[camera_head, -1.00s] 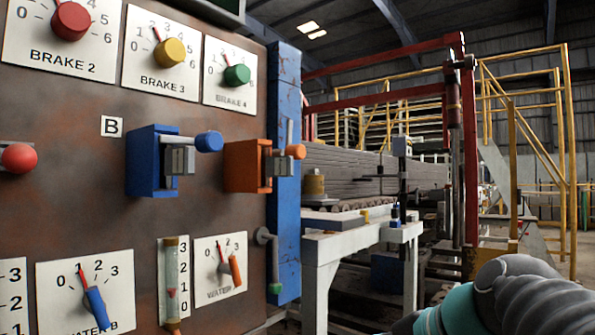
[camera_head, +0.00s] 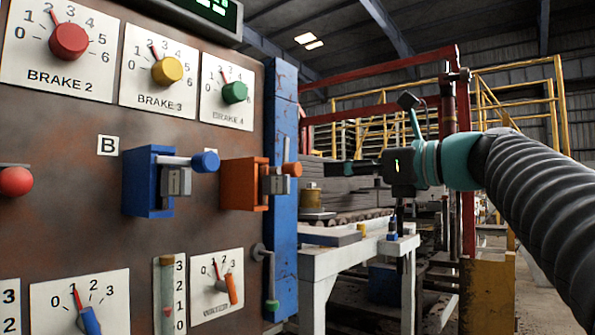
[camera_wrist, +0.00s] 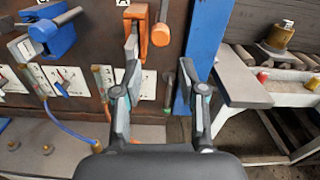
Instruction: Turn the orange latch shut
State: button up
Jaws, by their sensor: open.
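The orange latch (camera_head: 240,185) is mounted near the right edge of the brown panel, with a grey block and an orange-ended handle (camera_head: 292,169) sticking out. My gripper (camera_head: 338,168) is to the right of the latch at about the same height in the head view, pointing left, apart from the handle. In the wrist view the orange latch (camera_wrist: 136,14) and its round orange handle end (camera_wrist: 160,35) show at the top, beyond my open, empty fingers (camera_wrist: 160,65). The left finger overlaps the latch's lower part in that picture; contact cannot be told.
A blue latch (camera_head: 150,190) sits left of the orange one. A blue post (camera_head: 284,110) edges the panel, and a small crank (camera_head: 266,265) hangs below the orange latch. Dials surround the latches. A white table (camera_head: 335,258) stands right of the post. A red frame stands behind my arm.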

aim_at(299, 170)
jog(key=x, duration=1)
jog(key=shift+w+a+p, duration=0.1)
jog(key=shift+a+p, duration=0.05)
jog(key=shift+p, duration=0.15)
grip_shut()
